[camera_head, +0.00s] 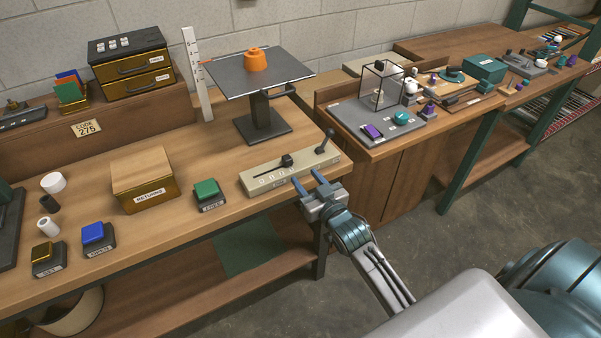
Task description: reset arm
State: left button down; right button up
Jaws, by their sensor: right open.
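My right gripper (307,179) is at the front edge of the workbench, open and empty, with its fingers toward the beige control panel (268,178). The fingertips look close to the panel's front side; I cannot tell whether they touch it. The panel has a slot with a dark slider knob (287,160) and a black-tipped lever (326,141) at its right end. My left gripper is not in view.
A stand with a grey plate (228,83) bears an orange part (254,59) behind the panel. A green button (206,191), a blue button (95,236) and a brass-fronted box (148,196) stand left. A second bench (385,150) stands right. Floor shows between the benches and my arm.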

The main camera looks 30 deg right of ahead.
jog(key=shift+s, duration=0.25)
dwell(0.3)
jog(key=s+d+f+g, duration=0.1)
jog(key=s+f+g, duration=0.3)
jog(key=f, duration=0.9)
jog(key=s+d+f+g+h, duration=0.15)
jog(key=s+f, duration=0.35)
jog(key=f, duration=0.7)
jog(key=s+d+f+g, duration=0.1)
jog(key=s+f+g, duration=0.3)
jog(key=f, duration=0.9)
jog(key=s+f+g, duration=0.2)
jog(key=s+f, duration=0.4)
jog(key=s, duration=0.5)
jog(key=s+a+f+g, duration=0.1)
jog(key=s+f+g, duration=0.2)
jog(key=s+f, duration=0.4)
jog(key=s+f+g, duration=0.2)
jog(key=s+f, duration=0.4)
jog(key=s, duration=1)
jog(key=shift+s+a+f, duration=0.15)
jog(key=shift+a+f, duration=0.1)
jog(key=shift+f, duration=0.15)
